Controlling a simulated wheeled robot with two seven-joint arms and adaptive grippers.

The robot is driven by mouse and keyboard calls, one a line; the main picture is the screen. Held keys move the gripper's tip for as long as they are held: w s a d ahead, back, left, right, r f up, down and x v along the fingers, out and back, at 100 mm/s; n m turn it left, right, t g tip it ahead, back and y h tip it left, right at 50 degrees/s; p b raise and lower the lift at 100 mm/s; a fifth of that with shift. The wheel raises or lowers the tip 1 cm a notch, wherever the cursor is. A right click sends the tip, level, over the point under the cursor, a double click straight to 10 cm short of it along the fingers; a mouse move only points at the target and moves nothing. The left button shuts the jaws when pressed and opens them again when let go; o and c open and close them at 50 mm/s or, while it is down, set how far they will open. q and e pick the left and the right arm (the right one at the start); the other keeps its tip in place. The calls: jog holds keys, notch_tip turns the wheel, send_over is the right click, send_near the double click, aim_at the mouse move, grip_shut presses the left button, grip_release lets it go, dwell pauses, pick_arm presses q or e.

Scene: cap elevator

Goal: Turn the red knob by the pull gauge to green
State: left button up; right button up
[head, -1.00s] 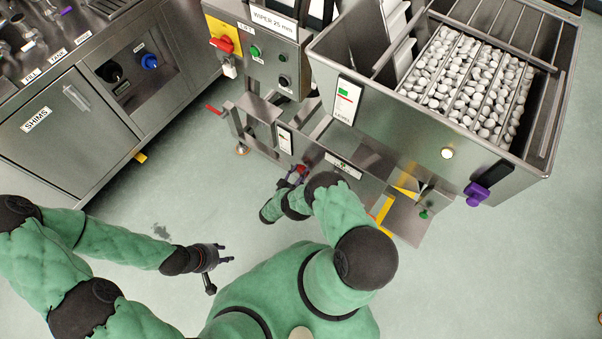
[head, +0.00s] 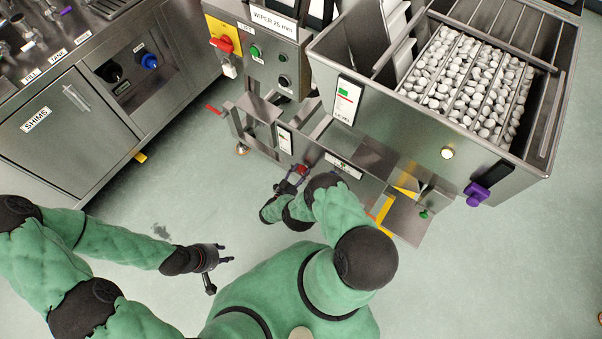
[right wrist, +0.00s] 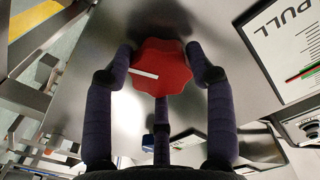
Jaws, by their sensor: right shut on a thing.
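The red knob (right wrist: 165,68) is lobed, with a white pointer line that runs toward the left of the right wrist view. In the head view the knob (head: 302,169) is small on the low front of the machine. My right gripper (right wrist: 166,75) has its dark fingers around the knob's rim, shut on it. In the head view the right gripper (head: 291,181) is at the knob, partly behind my own arm. The pull gauge (right wrist: 294,45), a white card with a scale and green and red lines, is right of the knob. My left gripper (head: 221,258) is open and empty above the floor.
The hopper (head: 405,110) with white caps rises above the knob. A control box (head: 262,55) with a red switch and a green button is at its left. A purple knob (head: 477,194) sticks out at the right. A shims cabinet (head: 60,110) stands left. The floor between is clear.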

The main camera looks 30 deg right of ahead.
aim_at(306, 154)
jog(key=o, duration=1.1)
jog(key=shift+w+r, duration=0.15)
jog(key=shift+r, duration=0.1)
jog(key=shift+o, duration=0.3)
jog(key=shift+f, duration=0.1)
jog(key=shift+w+r, duration=0.15)
jog(key=shift+r, duration=1.95)
jog(key=shift+w+r, duration=0.1)
jog(key=shift+r, duration=2)
jog(key=shift+w+a+r, duration=0.1)
jog(key=shift+r, duration=0.05)
jog(key=shift+s+r, duration=0.25)
jog(key=shift+r, duration=0.35)
jog(key=shift+s, duration=0.15)
